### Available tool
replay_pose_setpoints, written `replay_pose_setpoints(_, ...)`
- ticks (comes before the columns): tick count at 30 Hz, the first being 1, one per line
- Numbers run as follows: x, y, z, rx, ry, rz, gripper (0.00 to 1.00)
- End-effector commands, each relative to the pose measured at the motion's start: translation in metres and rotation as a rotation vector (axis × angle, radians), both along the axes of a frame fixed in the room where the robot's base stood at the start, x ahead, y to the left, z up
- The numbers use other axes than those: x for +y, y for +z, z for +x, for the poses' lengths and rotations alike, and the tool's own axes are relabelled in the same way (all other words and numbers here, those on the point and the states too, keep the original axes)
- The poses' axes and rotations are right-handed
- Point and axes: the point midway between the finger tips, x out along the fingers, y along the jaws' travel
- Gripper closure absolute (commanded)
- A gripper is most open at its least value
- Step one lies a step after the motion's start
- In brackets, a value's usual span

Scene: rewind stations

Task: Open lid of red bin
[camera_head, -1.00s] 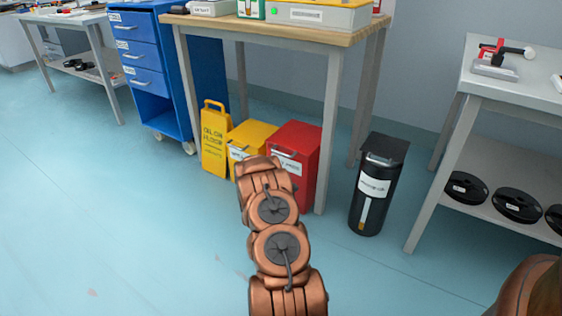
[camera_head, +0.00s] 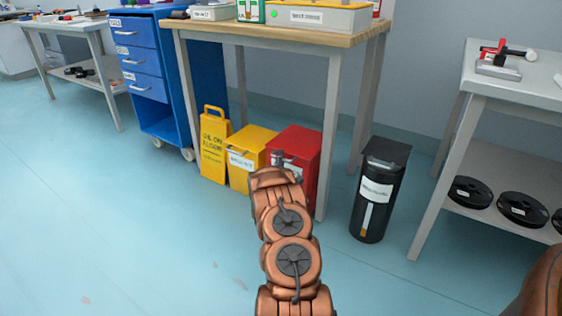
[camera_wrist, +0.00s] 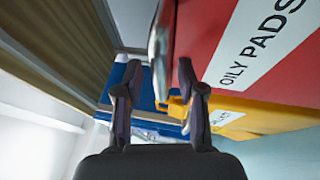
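The red bin (camera_head: 306,146) stands on the floor under the wooden-topped table, and its lid looks closed. My arm hides part of its front in the head view. In the wrist view the red bin (camera_wrist: 210,22) fills the upper right, with a white label reading "OILY PADS". A pale strip at its edge (camera_wrist: 160,45), perhaps the lid's rim or handle, lies just beyond my fingertips. My gripper (camera_wrist: 157,75) is open, with its two fingers apart and nothing seen between them. Whether a finger touches the bin I cannot tell.
A yellow bin (camera_head: 252,143) and a yellow floor sign (camera_head: 214,150) stand left of the red bin. A table leg (camera_head: 329,140) is close on its right, then a black bin (camera_head: 379,205). The tabletop (camera_head: 290,33) is above. The floor in front is clear.

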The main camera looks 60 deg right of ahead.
Motion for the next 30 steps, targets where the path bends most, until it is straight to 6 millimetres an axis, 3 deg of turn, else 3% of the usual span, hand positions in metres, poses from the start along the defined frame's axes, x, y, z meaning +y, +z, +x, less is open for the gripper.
replay_pose_setpoints(9, -0.0016, 0.0001, 0.0003, 0.0, 0.0, 0.001, 0.61)
replay_pose_setpoints(21, -0.0015, 0.0002, 0.0003, 0.0, 0.0, 0.001, 1.0)
replay_pose_setpoints(30, -0.0015, 0.0, 0.0002, 0.0, 0.0, 0.001, 1.0)
